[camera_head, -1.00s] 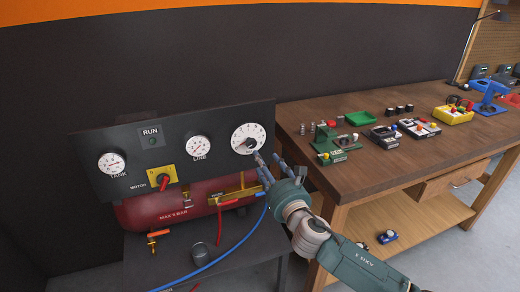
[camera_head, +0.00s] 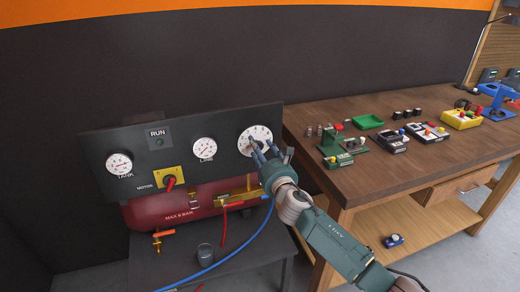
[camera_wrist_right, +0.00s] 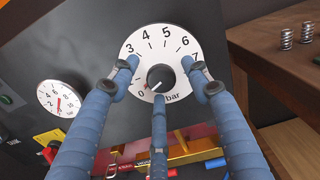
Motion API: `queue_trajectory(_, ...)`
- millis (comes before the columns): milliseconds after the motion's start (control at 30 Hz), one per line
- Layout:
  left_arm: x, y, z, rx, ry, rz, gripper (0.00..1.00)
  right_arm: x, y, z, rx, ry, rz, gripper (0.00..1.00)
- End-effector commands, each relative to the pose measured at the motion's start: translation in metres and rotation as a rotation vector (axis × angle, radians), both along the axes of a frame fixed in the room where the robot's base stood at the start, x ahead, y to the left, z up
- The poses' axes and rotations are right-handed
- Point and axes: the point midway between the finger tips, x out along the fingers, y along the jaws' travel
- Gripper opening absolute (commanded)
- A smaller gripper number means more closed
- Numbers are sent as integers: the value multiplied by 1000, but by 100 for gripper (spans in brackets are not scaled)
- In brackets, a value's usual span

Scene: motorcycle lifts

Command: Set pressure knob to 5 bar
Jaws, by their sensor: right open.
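The pressure knob (camera_wrist_right: 160,76) is a dark round knob at the centre of a white dial (camera_wrist_right: 154,40) marked in bar. In the wrist view a small reddish mark at its lower left lies near the 0. In the head view the dial (camera_head: 249,133) is at the right end of the black panel, its lower right covered by my fingers. My right gripper (camera_wrist_right: 161,82) is open, its blue fingers spread around the knob, two above at the sides and one below. I cannot tell if they touch it. My left gripper is out of view.
The black panel (camera_head: 110,145) also carries the TANK gauge (camera_head: 119,163), LINE gauge (camera_head: 204,149) and a red motor switch (camera_head: 170,181). A red tank (camera_head: 160,209) and blue hose (camera_head: 235,257) lie below. A wooden bench (camera_head: 385,180) with several small devices stands right.

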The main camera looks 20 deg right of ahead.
Motion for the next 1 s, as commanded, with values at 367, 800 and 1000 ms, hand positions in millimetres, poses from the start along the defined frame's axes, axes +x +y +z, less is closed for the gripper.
queue_trajectory(367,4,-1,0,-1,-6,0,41,0,-1,1,0,-1,-1,3)
queue_trajectory(800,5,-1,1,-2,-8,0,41,0,-1,3,7,-4,-1,3)
queue_trajectory(1000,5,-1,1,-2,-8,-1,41,0,-1,3,16,-5,0,3)
